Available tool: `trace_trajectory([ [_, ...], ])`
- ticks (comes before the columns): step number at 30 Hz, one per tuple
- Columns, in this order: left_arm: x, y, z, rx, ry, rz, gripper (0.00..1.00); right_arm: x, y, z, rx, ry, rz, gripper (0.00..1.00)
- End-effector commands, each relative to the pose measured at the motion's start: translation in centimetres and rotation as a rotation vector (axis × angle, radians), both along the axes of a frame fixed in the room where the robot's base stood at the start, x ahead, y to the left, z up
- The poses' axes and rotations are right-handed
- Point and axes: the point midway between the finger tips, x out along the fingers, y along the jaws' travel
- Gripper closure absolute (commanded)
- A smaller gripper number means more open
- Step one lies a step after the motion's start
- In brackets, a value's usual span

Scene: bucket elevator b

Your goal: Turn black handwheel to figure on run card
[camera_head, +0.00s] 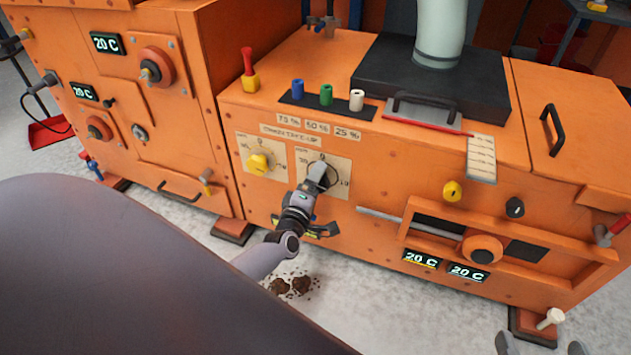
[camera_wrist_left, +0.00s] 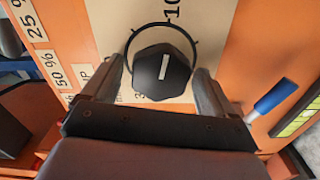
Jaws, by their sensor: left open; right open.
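The black handwheel (camera_wrist_left: 161,72) is faceted with a white mark, on a cream dial plate with a dark ring and a "10" beside it. In the head view the handwheel (camera_head: 331,181) is partly hidden by my left gripper (camera_head: 318,178). In the left wrist view my left gripper (camera_wrist_left: 160,84) is open, one finger on each side of the handwheel; contact is unclear. A pale card with lines (camera_head: 481,158), perhaps the run card, lies on the machine's top edge; its writing is too small to read. My right gripper (camera_head: 540,346) is open and empty at the bottom right.
A yellow knob (camera_head: 258,163) sits on a dial plate left of the handwheel. Blue (camera_head: 297,89), green (camera_head: 326,95) and white (camera_head: 357,100) pegs stand above percent labels. A blue handle (camera_wrist_left: 276,97) is near my left gripper.

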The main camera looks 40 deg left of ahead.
Motion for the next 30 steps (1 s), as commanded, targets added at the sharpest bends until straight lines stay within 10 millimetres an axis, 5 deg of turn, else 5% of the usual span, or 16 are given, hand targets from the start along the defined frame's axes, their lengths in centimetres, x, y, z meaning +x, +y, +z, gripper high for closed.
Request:
trace_trajectory([
  [15, -6.2, -1.5, 0.1, -0.001, 0.002, -0.001, 0.13, 0.6, 1.4, -0.3, 0.090, 0.130, 0.025, 0.12],
  [30, -6.5, -1.6, 0.0, -0.001, 0.000, 0.000, 0.13, 0.6, 1.5, -0.5, 0.095, 0.135, 0.028, 0.12],
])
